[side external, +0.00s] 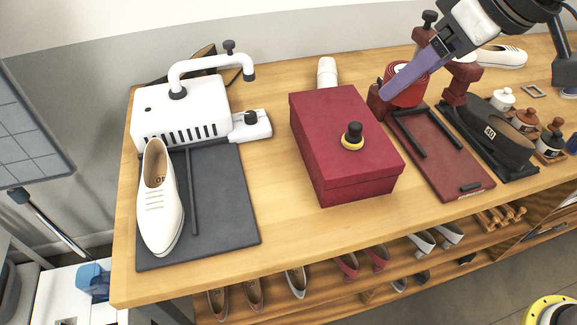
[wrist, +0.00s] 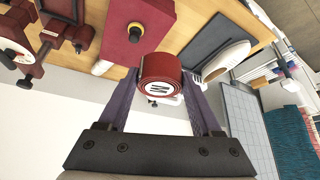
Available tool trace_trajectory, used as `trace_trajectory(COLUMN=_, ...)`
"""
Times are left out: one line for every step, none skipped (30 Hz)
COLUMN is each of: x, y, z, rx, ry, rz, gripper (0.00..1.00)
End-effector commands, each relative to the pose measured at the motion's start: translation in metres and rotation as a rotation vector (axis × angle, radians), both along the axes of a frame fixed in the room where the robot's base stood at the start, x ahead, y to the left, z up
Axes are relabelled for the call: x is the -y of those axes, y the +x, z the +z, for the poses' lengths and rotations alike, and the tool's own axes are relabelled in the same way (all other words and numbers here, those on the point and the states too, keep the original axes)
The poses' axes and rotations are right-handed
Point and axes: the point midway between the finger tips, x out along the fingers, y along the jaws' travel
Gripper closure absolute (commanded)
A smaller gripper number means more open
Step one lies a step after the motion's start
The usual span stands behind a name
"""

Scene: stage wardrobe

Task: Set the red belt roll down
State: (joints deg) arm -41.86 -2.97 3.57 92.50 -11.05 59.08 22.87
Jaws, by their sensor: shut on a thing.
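The red belt roll (side external: 407,92) is a short red cylinder with a pale, marked end face. In the side view it is at the back right of the table, partly behind a purple finger. My gripper (side external: 392,90) reaches in from the upper right, its purple fingers shut on the roll. The wrist view shows the roll (wrist: 160,68) between the two fingers (wrist: 158,82), its marked face towards the camera.
A dark red box (side external: 335,155) with a black knob (side external: 353,134) stands left of the roll. A white press (side external: 180,112) and white shoe (side external: 160,200) are farther left. A dark shoe (side external: 490,135) and small jars (side external: 526,118) crowd the right. Bare wood lies left of the box.

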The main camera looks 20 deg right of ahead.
Motion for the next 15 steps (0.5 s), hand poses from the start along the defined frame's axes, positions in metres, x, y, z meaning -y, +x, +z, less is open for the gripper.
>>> trace_trajectory(x=-0.009, y=-0.011, z=0.0, rx=0.002, ry=0.001, rz=0.039, gripper=0.94)
trace_trajectory(x=-0.014, y=-0.017, z=0.0, rx=0.002, ry=0.001, rz=0.06, gripper=0.94)
trace_trajectory(x=-0.019, y=-0.024, z=-0.001, rx=0.002, ry=0.001, rz=0.082, gripper=0.94)
trace_trajectory(x=-0.022, y=-0.029, z=-0.001, rx=0.002, ry=0.002, rz=0.101, gripper=0.94)
trace_trajectory(x=-0.025, y=-0.033, z=-0.001, rx=0.003, ry=0.002, rz=0.116, gripper=0.94)
trace_trajectory(x=-0.03, y=-0.04, z=-0.002, rx=0.003, ry=0.002, rz=0.138, gripper=0.94)
trace_trajectory(x=-0.033, y=-0.044, z=-0.002, rx=0.002, ry=0.002, rz=0.154, gripper=0.94)
trace_trajectory(x=-0.036, y=-0.049, z=-0.003, rx=0.003, ry=0.002, rz=0.168, gripper=0.94)
trace_trajectory(x=-0.038, y=-0.053, z=-0.005, rx=0.002, ry=0.001, rz=0.184, gripper=0.94)
trace_trajectory(x=-0.037, y=-0.051, z=-0.013, rx=0.0, ry=-0.001, rz=0.177, gripper=0.94)
trace_trajectory(x=-0.036, y=-0.051, z=-0.02, rx=-0.001, ry=-0.002, rz=0.174, gripper=0.94)
trace_trajectory(x=-0.036, y=-0.05, z=-0.027, rx=0.0, ry=-0.002, rz=0.173, gripper=0.94)
trace_trajectory(x=-0.036, y=-0.05, z=-0.033, rx=0.0, ry=-0.001, rz=0.173, gripper=0.94)
trace_trajectory(x=-0.035, y=-0.051, z=-0.039, rx=-0.001, ry=-0.002, rz=0.173, gripper=0.94)
trace_trajectory(x=-0.036, y=-0.05, z=-0.05, rx=-0.002, ry=-0.003, rz=0.173, gripper=0.94)
